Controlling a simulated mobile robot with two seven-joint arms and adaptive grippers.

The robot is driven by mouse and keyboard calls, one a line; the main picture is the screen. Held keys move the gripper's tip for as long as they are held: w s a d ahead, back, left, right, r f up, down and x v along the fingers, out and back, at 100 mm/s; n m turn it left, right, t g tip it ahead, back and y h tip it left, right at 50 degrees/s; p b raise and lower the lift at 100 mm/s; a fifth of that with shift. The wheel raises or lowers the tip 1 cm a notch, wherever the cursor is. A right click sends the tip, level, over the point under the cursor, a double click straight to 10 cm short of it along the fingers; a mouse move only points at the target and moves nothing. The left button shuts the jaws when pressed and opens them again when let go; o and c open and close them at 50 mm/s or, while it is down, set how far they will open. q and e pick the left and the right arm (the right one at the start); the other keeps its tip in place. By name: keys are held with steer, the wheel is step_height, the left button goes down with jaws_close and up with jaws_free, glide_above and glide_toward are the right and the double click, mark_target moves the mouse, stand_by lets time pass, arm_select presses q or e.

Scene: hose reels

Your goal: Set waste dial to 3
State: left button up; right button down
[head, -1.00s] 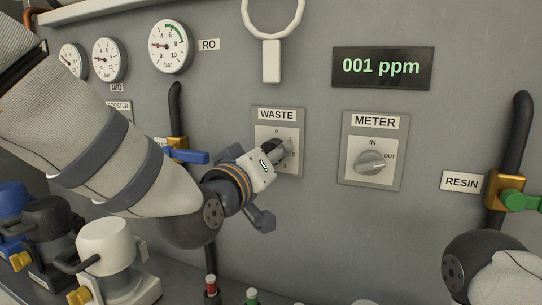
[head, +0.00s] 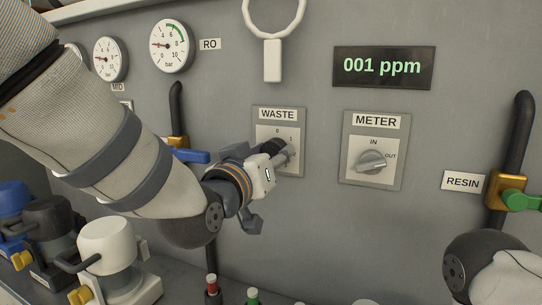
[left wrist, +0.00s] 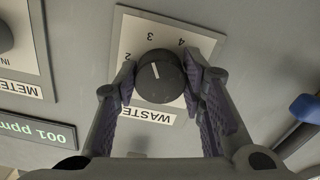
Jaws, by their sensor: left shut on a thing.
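The WASTE dial plate (head: 292,116) is on the grey wall panel, left of the METER plate. My left gripper (head: 279,154) is at the dial and covers most of its knob in the head view. The left wrist view shows the round black knob (left wrist: 160,78) between the two fingers of my left gripper (left wrist: 160,82), one finger pressed on each side. The plate appears upside down there, with 2, 3 and 4 readable around the knob. The knob's white line points roughly at the 3. My right gripper is out of view.
The METER dial (head: 373,162) is right of the WASTE plate, under a display (head: 384,67) reading 001 ppm. A blue valve handle (head: 192,156) is close behind my left wrist. A white ring handle (head: 272,60) hangs above. A green valve handle (head: 523,201) is at right.

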arm_select(q)
steer(key=o, duration=1.1)
steer(key=shift+o, duration=0.2)
steer(key=v, duration=1.2)
steer(key=shift+f, duration=0.1)
